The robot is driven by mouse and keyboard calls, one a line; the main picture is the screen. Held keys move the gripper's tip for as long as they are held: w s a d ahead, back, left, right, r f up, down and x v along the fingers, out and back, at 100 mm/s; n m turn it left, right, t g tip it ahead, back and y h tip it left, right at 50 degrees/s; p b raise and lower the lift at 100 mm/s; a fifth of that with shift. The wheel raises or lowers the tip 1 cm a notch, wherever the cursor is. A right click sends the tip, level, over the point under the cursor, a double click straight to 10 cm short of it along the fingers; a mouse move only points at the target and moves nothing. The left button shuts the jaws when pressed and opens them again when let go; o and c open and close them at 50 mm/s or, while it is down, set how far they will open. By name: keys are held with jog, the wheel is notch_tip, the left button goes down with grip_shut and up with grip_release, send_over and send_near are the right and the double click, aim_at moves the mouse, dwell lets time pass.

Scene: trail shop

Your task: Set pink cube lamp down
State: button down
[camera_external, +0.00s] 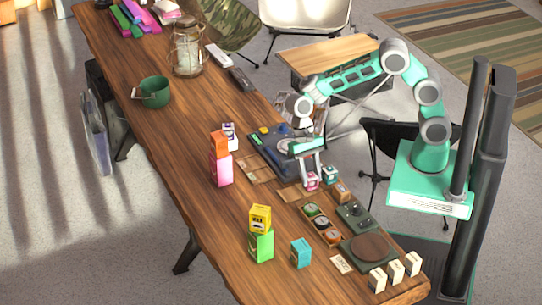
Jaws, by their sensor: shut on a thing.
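The pink cube lamp (312,183) is a small pink cube with a light face. It is low between the fingertips of my gripper (313,175), near the table's right edge. My gripper points down and is shut on it. I cannot tell whether the cube touches the tabletop. A similar small teal-green cube (330,175) is just right of the fingers, and a small orange-brown cube (342,193) is a little nearer the camera.
The wooden table (190,205) carries a dark device (270,150) behind my gripper. A tray with round items (321,223) and a turntable-like plate (367,250) lie nearer. An orange-and-pink box stack (220,165) and a yellow-and-green stack (261,240) stand left.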

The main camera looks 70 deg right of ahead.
jog(key=c, duration=0.9)
grip_release()
jog(key=w+d+r+n+t+p, duration=0.1)
jog(key=d+r+p, duration=0.15)
jog(key=r, duration=0.45)
jog(key=w+d+r+n+t+p, duration=0.1)
jog(key=d+r, duration=0.2)
jog(key=r, duration=0.5)
jog(key=s+d+n+t+h, duration=0.3)
jog(key=s+d+n, duration=0.4)
jog(key=s+d, duration=0.5)
jog(key=d+t, duration=0.1)
jog(key=d, duration=0.2)
jog(key=shift+d+t, duration=0.25)
jog(key=shift+t, duration=0.05)
